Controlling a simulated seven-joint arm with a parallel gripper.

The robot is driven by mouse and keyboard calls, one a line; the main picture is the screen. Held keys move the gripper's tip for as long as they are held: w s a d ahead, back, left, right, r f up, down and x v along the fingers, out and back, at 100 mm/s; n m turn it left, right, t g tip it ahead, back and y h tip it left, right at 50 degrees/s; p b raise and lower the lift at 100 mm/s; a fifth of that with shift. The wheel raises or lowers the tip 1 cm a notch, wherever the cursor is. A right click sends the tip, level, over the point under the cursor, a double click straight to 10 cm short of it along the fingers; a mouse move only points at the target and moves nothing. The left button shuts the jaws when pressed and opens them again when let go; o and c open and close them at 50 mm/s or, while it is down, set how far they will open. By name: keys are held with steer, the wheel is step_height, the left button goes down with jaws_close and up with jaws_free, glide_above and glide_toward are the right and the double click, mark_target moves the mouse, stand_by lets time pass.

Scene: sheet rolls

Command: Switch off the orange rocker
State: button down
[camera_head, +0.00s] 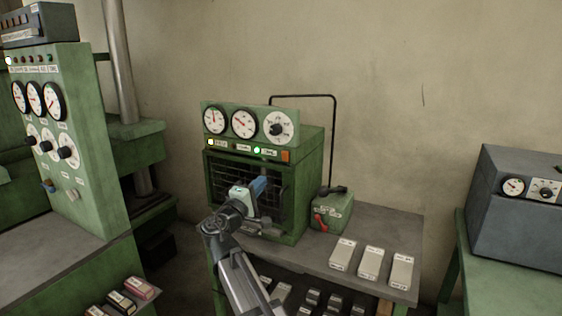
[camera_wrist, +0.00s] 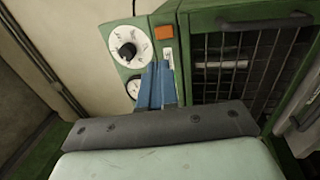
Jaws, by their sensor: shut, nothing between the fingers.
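The orange rocker (camera_head: 286,156) is a small square switch at the right end of the label strip on the green cabinet (camera_head: 314,160). It also shows in the wrist view (camera_wrist: 165,32), just beyond my fingertips. I cannot tell which way the rocker is tipped. My gripper (camera_head: 260,184) is in front of the cabinet's grille, below and left of the rocker. In the wrist view its blue fingers (camera_wrist: 157,68) are together and empty, pointing toward the rocker, with no clear contact visible.
Dials (camera_head: 243,123) and a black knob (camera_head: 279,129) sit above the rocker. Lit indicators (camera_head: 257,150) are left of it. A green box with a red lever (camera_head: 333,210) stands right of the cabinet. Several pale blocks (camera_head: 371,262) lie on the grey table (camera_head: 405,228).

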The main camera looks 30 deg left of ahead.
mark_target(285, 155)
steer(key=w+r, duration=0.1)
steer(key=w, duration=0.8)
steer(key=w+r, duration=0.1)
steer(key=w, duration=0.3)
steer(key=shift+w+r, duration=0.3)
steer(key=shift+w, duration=0.1)
